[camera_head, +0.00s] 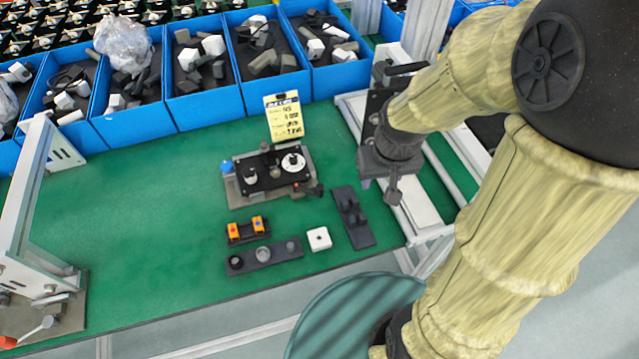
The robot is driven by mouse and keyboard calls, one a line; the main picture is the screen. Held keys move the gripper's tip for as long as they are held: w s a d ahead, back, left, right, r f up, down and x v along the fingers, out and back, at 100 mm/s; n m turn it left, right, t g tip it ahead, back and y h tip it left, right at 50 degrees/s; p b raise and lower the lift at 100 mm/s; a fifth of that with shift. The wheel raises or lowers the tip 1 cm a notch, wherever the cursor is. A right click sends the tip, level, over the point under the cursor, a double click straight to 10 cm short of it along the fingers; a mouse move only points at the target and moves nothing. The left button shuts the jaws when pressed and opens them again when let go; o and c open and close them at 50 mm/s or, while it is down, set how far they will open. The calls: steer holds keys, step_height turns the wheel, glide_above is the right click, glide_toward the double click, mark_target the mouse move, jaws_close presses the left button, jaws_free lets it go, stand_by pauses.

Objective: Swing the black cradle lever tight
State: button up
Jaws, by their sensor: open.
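A small fixture (232,190) with a grey base and black top plate sits on the green bench near the middle. It carries a white round dial, a grey post and a small blue part at its left. A short dark lever-like part (312,190) sticks out at its front right corner. Another black handle (405,69) sits on top of a dark unit at the back right, partly behind my arm. I cannot tell for sure which is the cradle lever. My gripper (380,188) is open, pointing down to the right of the fixture, apart from it.
A yellow label card (284,117) stands behind the fixture. In front lie an orange-topped holder (247,229), a dark tray with round parts (264,257), a white block (318,238) and a dark rack (352,217). Blue bins (207,105) line the back.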

mark_target(319, 187)
steer(key=w+a+n+g+p, duration=0.2)
steer(key=w+a+n, duration=0.3)
steer(key=w+a, duration=0.5)
steer(key=shift+a+r+p, duration=0.15)
steer(key=shift+a+p, duration=0.55)
steer(key=shift+a, duration=0.3)
step_height(319, 187, down, 18)
steer(key=shift+r+p, duration=0.25)
steer(key=shift+p, duration=0.6)
steer(key=shift+c, duration=0.2)
jaws_close()
